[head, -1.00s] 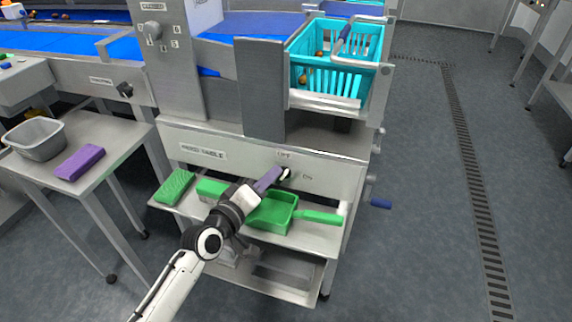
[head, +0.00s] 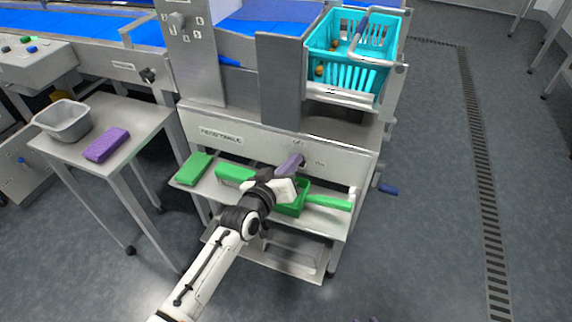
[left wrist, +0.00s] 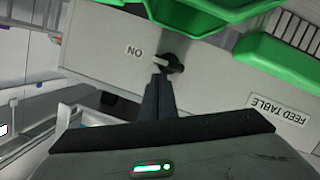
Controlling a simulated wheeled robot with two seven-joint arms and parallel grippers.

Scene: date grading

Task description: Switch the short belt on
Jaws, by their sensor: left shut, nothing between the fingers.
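A rotary switch (left wrist: 174,67) sits on the grey panel with the FEED TABLE label (head: 221,134), which the left wrist view shows upside down. Its black knob has a pale bar pointing toward the ON mark (left wrist: 135,52). My left gripper (head: 297,160) is shut and empty. In the left wrist view its fingertips (left wrist: 159,79) are right at the knob; I cannot tell whether they touch it. In the head view they hide most of the switch. Another knob (head: 178,21) is on the upright post, and one (head: 148,75) on the conveyor frame; their small labels are unreadable.
Green trays and a scoop (head: 328,203) lie on the shelf below the panel. A turquoise basket (head: 352,72) stands above it. A side table (head: 128,115) holds a grey tub (head: 66,121) and a purple block (head: 107,145). The floor at right is clear.

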